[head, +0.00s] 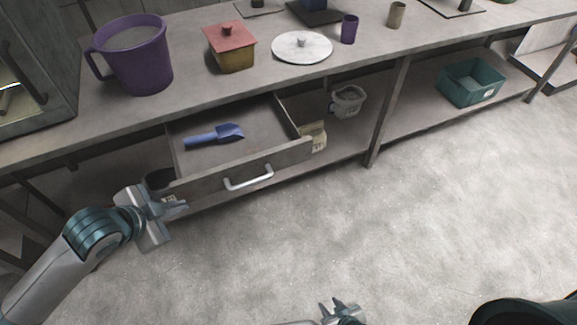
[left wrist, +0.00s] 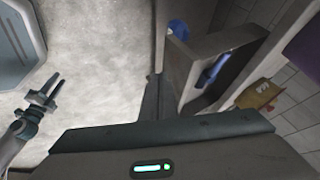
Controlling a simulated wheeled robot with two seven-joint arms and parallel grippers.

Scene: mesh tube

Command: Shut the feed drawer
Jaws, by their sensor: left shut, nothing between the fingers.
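The feed drawer (head: 205,186) is pulled out from under the counter, with a pale bar handle (head: 248,177) on its front. A blue scoop (head: 214,135) lies inside it. The drawer (left wrist: 180,75) and scoop (left wrist: 214,69) also show in the left wrist view. My left gripper (head: 180,204) is shut and empty, by the left end of the drawer front; I cannot tell whether it touches. My right gripper (head: 341,309) is low in the head view, away from the drawer, and looks open and empty. It also shows in the left wrist view (left wrist: 46,92).
On the counter (head: 200,94) stand a purple bucket (head: 140,60), a red-lidded box (head: 230,50), a white round lid (head: 302,47) and cups. A grey basket (head: 347,101) and a teal bin (head: 470,84) sit below. The floor (head: 420,200) before the drawer is clear.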

